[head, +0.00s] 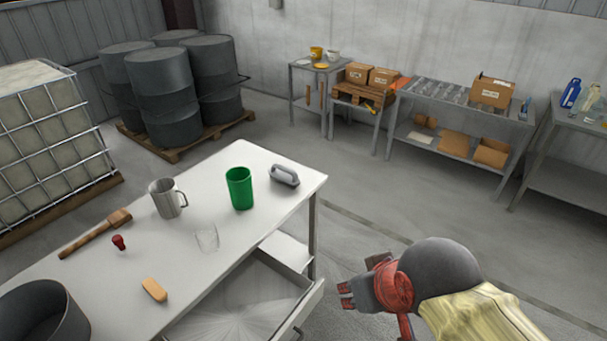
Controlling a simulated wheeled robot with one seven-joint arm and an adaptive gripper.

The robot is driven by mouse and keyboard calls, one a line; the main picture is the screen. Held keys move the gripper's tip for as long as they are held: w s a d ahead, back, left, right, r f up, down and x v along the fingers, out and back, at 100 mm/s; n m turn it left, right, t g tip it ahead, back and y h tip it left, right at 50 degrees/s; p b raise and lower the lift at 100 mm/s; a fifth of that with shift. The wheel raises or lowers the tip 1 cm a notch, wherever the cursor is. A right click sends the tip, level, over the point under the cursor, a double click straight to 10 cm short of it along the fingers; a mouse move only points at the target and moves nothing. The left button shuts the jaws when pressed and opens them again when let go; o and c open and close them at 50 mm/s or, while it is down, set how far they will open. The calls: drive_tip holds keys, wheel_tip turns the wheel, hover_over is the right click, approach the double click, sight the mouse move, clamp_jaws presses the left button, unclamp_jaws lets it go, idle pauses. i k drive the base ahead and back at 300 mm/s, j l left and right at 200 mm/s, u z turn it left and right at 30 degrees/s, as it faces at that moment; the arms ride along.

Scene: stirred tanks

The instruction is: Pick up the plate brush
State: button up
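A grey block with an arched handle (284,175) lies near the far right corner of the white table (215,173). It looks most like the plate brush, but its underside is hidden. A small tan block (154,289) lies near the table's front edge; I cannot tell whether it has bristles. My gripper (358,277) is at the lower right, beyond the table's right edge and apart from both objects. Its fingers look spread, with nothing seen between them.
A green cup (240,188), metal jug (166,199), clear glass (207,238), red knob (119,242), wooden mallet (95,233) and dark pot (42,312) stand or lie on the table. An open drawer (290,322) juts out between table and gripper.

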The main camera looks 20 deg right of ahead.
sight(285, 175)
drive_tip(key=i+l+u, duration=0.1)
drive_tip(key=i+l, duration=0.5)
drive_tip(key=i+l+u, duration=0.1)
drive_tip(key=i+l, duration=0.45)
drive_tip(key=l, duration=0.2)
